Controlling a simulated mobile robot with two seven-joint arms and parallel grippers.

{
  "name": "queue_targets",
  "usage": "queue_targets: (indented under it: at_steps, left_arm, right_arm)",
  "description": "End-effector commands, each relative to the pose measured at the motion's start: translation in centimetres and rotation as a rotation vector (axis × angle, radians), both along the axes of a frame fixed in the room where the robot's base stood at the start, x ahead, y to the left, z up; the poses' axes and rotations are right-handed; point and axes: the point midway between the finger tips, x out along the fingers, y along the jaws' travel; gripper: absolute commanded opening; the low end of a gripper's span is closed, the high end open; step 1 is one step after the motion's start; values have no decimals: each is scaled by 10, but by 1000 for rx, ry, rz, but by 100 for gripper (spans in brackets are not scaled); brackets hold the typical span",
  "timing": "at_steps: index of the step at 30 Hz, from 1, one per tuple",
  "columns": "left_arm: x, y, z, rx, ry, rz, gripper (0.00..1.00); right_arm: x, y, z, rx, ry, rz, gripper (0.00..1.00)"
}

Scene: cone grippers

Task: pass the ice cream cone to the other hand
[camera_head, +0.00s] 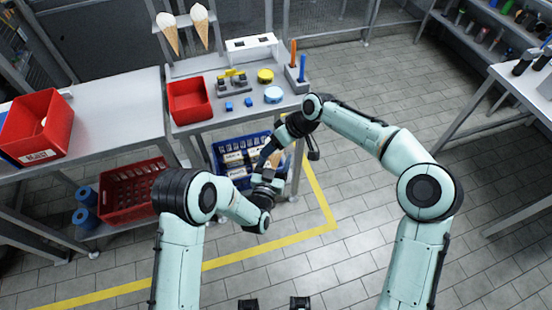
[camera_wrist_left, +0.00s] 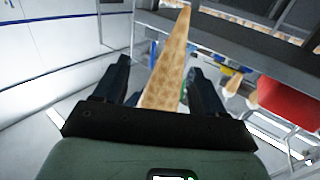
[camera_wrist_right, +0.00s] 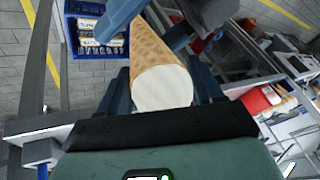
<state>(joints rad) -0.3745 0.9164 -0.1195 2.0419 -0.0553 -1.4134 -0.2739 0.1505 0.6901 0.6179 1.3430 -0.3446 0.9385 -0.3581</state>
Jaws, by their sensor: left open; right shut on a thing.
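An ice cream cone with a tan wafer (camera_wrist_right: 155,48) and a white top shows in the right wrist view. My right gripper (camera_wrist_right: 162,88) is shut on it near the white end. The tapering wafer also shows in the left wrist view (camera_wrist_left: 168,60), between the spread fingers of my left gripper (camera_wrist_left: 160,78). The left gripper is open around the wafer; whether a finger touches it I cannot tell. In the head view the two grippers meet in front of the workbench, my left gripper (camera_head: 266,178) below my right, and mostly hide the cone.
Two more cones (camera_head: 170,32) (camera_head: 201,26) stand upright at the back of the workbench (camera_head: 190,128). A red bin (camera_head: 190,100) and small coloured parts lie on it. A blue crate (camera_head: 218,152) sits below, close behind the grippers. The floor to the right is clear.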

Motion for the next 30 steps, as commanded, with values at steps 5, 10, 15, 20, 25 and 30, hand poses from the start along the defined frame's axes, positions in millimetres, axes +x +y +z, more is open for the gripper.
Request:
queue_targets:
  at_steps: [5, 10, 15, 20, 25, 30]
  left_arm:
    - [1, -1, 0, 0, 1, 0, 70]
    - [1, 0, 0, 0, 1, 0, 48]
    - [1, -1, 0, 0, 0, -2, 27]
    - [1, -1, 0, 0, -1, -2, 27]
    - [1, -1, 0, 0, 0, -1, 27]
    - [1, 0, 0, 0, 0, 0, 27]
  right_arm:
    - [0, 0, 0, 1, -1, 0, 49]
    - [0, 0, 0, 1, -1, 0, 49]
    - [0, 1, 1, 1, -1, -1, 49]
    - [0, 0, 0, 1, -1, 0, 96]
    - [0, 0, 0, 1, -1, 0, 96]
    - [0, -4, 8, 0, -2, -2, 96]
